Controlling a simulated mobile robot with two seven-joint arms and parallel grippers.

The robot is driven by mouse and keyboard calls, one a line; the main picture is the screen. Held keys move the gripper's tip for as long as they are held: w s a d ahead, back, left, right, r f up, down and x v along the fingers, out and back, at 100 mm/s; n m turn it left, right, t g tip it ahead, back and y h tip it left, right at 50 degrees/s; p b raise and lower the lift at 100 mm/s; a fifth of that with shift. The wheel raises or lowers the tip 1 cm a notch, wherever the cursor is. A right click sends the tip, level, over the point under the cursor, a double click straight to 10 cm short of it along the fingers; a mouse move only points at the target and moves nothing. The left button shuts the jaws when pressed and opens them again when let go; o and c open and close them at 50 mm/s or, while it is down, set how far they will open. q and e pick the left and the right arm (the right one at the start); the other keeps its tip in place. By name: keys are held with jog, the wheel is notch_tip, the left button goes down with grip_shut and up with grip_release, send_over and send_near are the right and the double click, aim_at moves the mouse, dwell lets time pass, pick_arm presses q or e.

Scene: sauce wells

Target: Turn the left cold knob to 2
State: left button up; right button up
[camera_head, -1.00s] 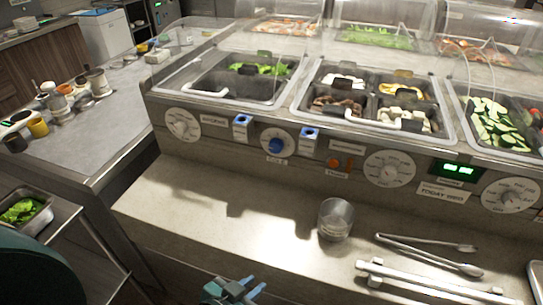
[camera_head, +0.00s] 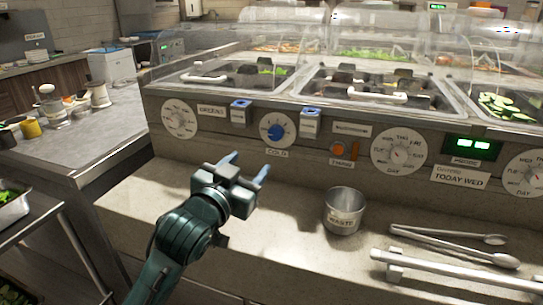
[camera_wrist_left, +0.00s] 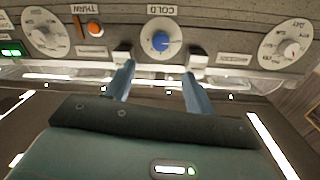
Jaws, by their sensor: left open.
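The cold knob (camera_head: 276,131) is a blue knob on a round white dial, on the front panel above a COLD label. It also shows in the left wrist view (camera_wrist_left: 160,41), upside down at top centre. The dial's numbers and the knob's setting are too small to read. My left gripper (camera_head: 246,165) is open and empty, in front of the panel and below and left of the knob in the head view. In the wrist view its two blue fingers (camera_wrist_left: 157,72) point toward the dial, one on each side of it, with the knob between and beyond them. My right gripper is not in view.
Small blue-topped blocks (camera_head: 240,111) (camera_head: 310,120) flank the dial. An orange switch (camera_head: 354,149) and a white day dial (camera_head: 398,151) are to the right; another white dial (camera_head: 180,119) is left. A metal cup (camera_head: 344,211) and tongs (camera_head: 455,244) lie on the counter.

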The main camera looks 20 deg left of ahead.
aim_at(274, 134)
pick_arm(q)
jog(key=w, duration=0.8)
jog(key=w+d, duration=0.1)
jog(key=w, duration=0.4)
jog(key=shift+r+b, duration=0.2)
jog(key=shift+b, duration=0.2)
jog(key=shift+c, duration=0.2)
jog(key=c, duration=0.9)
